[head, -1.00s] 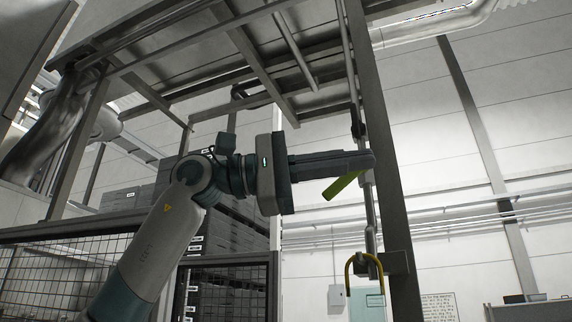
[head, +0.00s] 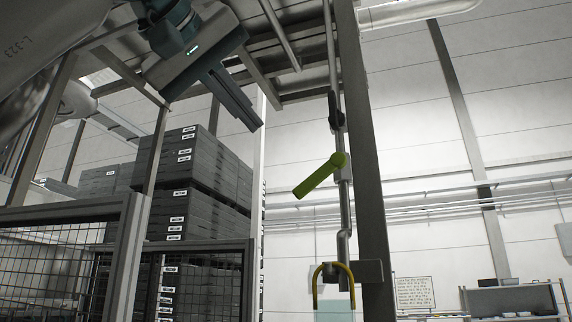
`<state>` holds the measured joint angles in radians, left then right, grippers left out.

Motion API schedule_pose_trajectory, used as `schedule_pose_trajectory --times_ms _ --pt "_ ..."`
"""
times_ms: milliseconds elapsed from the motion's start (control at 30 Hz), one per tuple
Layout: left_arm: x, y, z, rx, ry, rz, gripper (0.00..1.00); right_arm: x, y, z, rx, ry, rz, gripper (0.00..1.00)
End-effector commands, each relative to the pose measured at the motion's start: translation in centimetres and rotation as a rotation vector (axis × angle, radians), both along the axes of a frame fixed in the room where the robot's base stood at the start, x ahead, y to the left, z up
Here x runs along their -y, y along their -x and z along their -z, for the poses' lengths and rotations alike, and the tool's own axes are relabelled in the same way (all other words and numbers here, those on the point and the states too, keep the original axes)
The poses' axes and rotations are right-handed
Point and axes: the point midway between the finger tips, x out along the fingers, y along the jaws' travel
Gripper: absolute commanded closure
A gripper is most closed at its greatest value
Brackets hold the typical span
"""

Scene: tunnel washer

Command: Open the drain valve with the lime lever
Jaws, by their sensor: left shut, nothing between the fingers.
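The lime lever (head: 320,176) sits on a vertical grey pipe (head: 344,215) in the head view, right of centre. It slants down and to the left from its pivot on the pipe. My left gripper (head: 254,124) is shut and empty. It is up and to the left of the lever, pointing down and right, and apart from it. My right gripper is not in view.
A steel post (head: 370,180) stands just right of the pipe. A yellow hooked handle (head: 334,268) sits lower on a bracket. A mesh fence (head: 60,262) and stacked dark crates (head: 190,200) stand at the left. Steel framing runs overhead.

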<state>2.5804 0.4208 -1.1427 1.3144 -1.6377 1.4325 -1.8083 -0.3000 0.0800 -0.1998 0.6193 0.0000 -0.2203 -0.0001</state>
Motion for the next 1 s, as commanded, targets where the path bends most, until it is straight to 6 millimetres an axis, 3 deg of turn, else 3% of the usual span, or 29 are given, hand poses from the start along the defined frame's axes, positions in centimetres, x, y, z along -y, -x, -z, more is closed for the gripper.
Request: schedule_pose_trajectory --times_ms 367,900,1000 --pt "0.7 -1.3 0.2 -0.003 0.001 0.002 1.0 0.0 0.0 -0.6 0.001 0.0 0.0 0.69" --pt "4.5 -9.0 1.7 -0.004 0.001 0.003 1.0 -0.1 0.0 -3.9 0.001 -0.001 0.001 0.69" --pt "5.2 -8.6 3.1 -0.001 -0.001 0.004 1.0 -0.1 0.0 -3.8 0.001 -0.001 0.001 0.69"
